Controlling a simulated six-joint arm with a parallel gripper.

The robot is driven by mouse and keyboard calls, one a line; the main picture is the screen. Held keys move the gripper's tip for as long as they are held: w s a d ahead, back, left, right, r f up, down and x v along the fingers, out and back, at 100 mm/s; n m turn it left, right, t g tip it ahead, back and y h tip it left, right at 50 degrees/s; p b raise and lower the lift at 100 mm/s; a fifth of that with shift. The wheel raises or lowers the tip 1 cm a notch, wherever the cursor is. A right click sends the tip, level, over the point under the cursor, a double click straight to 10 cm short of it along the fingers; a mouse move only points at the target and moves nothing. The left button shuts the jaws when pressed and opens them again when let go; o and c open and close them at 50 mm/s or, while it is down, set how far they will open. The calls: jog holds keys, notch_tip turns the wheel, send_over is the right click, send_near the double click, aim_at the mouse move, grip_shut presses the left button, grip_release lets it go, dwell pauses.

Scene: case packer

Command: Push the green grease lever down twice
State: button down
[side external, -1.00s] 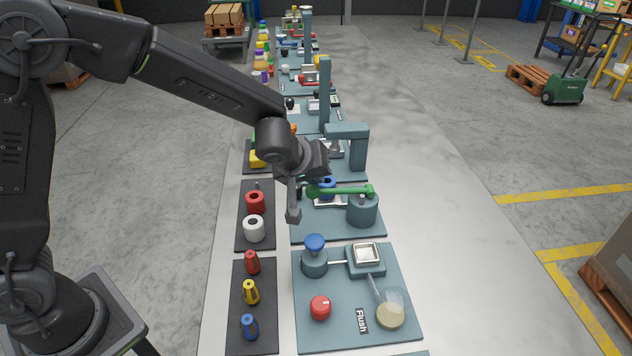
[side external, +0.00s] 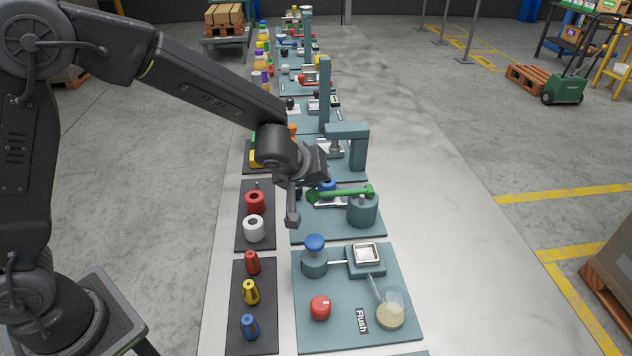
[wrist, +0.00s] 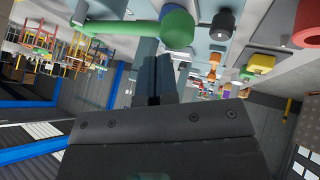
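The green grease lever (side external: 342,192) is a bar with a round knob at its left end. It is joined at the right to a teal cylindrical housing (side external: 362,211) on a teal board. In the side view the bar slopes slightly, knob end lower. My gripper (side external: 322,182) is just above and behind the knob end, its tips hard to make out. In the wrist view the lever (wrist: 122,28) and its knob lie just beyond my gripper's fingertips (wrist: 166,60). The fingers look together with nothing between them. I cannot tell whether they touch the knob.
A teal press frame (side external: 352,140) stands behind the lever. In front is a board with a blue-topped plunger (side external: 314,246) and a red knob (side external: 320,306). The table's right side is clear.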

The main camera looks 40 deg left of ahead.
jog(key=shift+f, duration=0.2)
dwell(0.4)
jog(key=shift+r, duration=0.1)
jog(key=shift+w+d+r, duration=0.15)
jog(key=shift+r, duration=1.55)
jog(key=shift+w+d+r, duration=0.15)
jog(key=shift+r, duration=1.1)
jog(key=shift+w+d+r, duration=0.15)
jog(key=shift+r, duration=1.1)
